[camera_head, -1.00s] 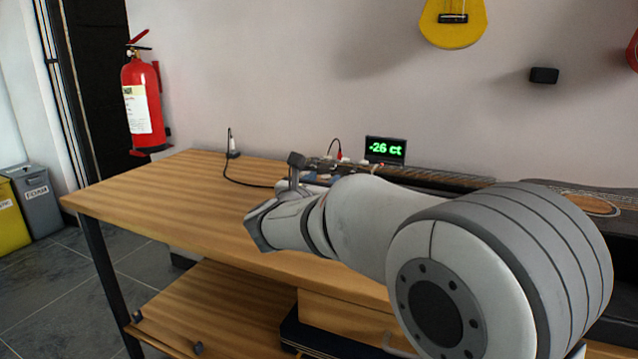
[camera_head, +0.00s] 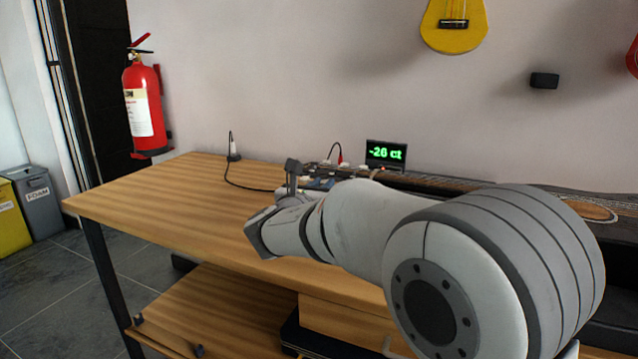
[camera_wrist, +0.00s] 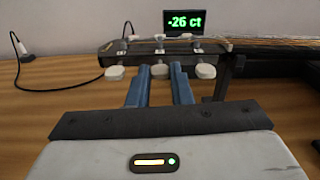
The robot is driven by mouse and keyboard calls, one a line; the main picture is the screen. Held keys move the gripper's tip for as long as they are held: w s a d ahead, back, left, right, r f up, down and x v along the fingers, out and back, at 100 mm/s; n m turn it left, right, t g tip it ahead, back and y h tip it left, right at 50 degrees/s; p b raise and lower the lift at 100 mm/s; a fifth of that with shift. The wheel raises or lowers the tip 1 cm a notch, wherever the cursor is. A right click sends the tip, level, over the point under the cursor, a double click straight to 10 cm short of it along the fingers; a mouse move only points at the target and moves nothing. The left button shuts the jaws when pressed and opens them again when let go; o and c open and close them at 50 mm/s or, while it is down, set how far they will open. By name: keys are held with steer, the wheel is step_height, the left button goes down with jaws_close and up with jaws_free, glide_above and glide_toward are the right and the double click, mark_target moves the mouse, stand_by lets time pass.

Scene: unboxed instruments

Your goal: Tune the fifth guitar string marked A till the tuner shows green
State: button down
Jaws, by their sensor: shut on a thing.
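The left peg (camera_wrist: 115,73) and right peg (camera_wrist: 206,71) are free, just outside the fingers. I cannot read any string mark. The tuner (camera_wrist: 183,22) stands behind the headstock and shows "-26 ct" in green digits on black. The tuner also shows in the head view (camera_head: 386,153). There my arm hides much of the guitar (camera_head: 455,183).
The left part of the wooden table (camera_head: 165,205) is clear. A fire extinguisher (camera_head: 143,105) and a yellow instrument (camera_head: 453,25) hang on the wall.

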steer(key=n+p, duration=0.1)
steer(key=p, duration=0.1)
steer(key=n+p, duration=0.1)
steer(key=p, duration=0.2)
steer(key=shift+d+r+n, duration=0.15)
steer(key=shift+r+n, duration=0.25)
steer(key=n+p, duration=0.2)
steer(key=p, duration=0.2)
steer(key=shift+n, duration=0.3)
steer(key=n+p, duration=0.2)
steer(key=p, duration=0.2)
steer(key=shift+f+n, duration=0.2)
steer(key=shift+n, duration=0.2)
steer(key=shift+f+n+p, duration=0.15)
steer(key=shift+n+p, duration=0.35)
steer(key=shift+p, duration=0.5)
steer(key=shift+f, duration=0.1)
steer(key=c, duration=1.3)
jaws_free()
